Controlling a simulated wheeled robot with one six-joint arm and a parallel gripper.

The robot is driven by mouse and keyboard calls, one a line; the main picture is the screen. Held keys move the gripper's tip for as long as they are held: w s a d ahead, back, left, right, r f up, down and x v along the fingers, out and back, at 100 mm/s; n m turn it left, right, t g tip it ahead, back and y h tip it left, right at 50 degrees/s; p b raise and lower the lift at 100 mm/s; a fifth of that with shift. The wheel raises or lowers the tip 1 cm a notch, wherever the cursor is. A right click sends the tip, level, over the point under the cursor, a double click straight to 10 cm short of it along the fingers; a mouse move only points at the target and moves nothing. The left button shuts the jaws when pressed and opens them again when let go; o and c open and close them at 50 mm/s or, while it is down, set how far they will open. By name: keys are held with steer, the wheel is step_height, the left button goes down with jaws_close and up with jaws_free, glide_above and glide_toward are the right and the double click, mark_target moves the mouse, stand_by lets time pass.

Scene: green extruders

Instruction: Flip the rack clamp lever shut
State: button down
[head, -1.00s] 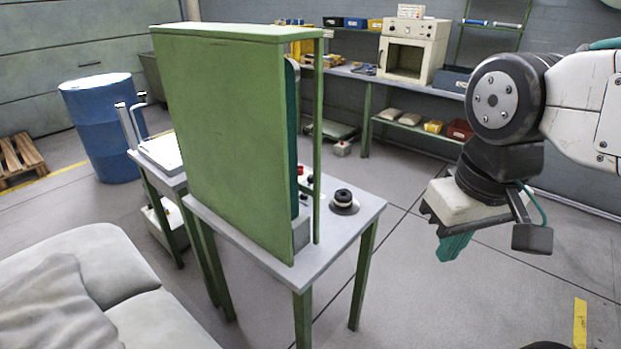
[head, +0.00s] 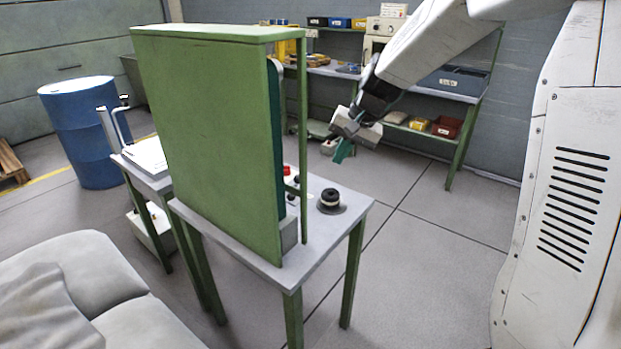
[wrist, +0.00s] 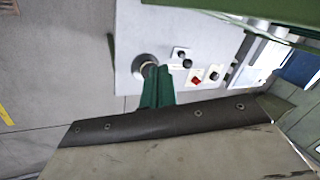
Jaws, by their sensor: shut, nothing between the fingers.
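My gripper (head: 342,152) is in the air beyond the table's right side in the head view, with its teal-green fingers shut and empty. It also shows in the wrist view (wrist: 158,72), its fingers overlapping the edge of the table there. The green rack-like frame (head: 205,140) stands upright on a grey table (head: 325,238) and shows its side panel. I cannot pick out the clamp lever for certain; the panel hides much of the frame's front. Small black knobs (wrist: 188,63) and a red control (wrist: 196,80) show in the wrist view.
A blue barrel (head: 85,130) is at left, and a grey sofa (head: 90,280) is in the left foreground. A bench (head: 445,92) lines the back wall. Floor right of the table is clear.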

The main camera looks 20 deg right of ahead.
steer(key=w+d+f+m, duration=0.2)
steer(key=w+f, duration=0.4)
steer(key=w, duration=0.2)
steer(key=shift+d+f+t, duration=0.25)
steer(key=shift+t, duration=0.05)
steer(key=w+a+f, duration=0.5)
steer(key=a+f, duration=0.1)
steer(key=f, duration=0.2)
steer(key=shift+w, duration=0.3)
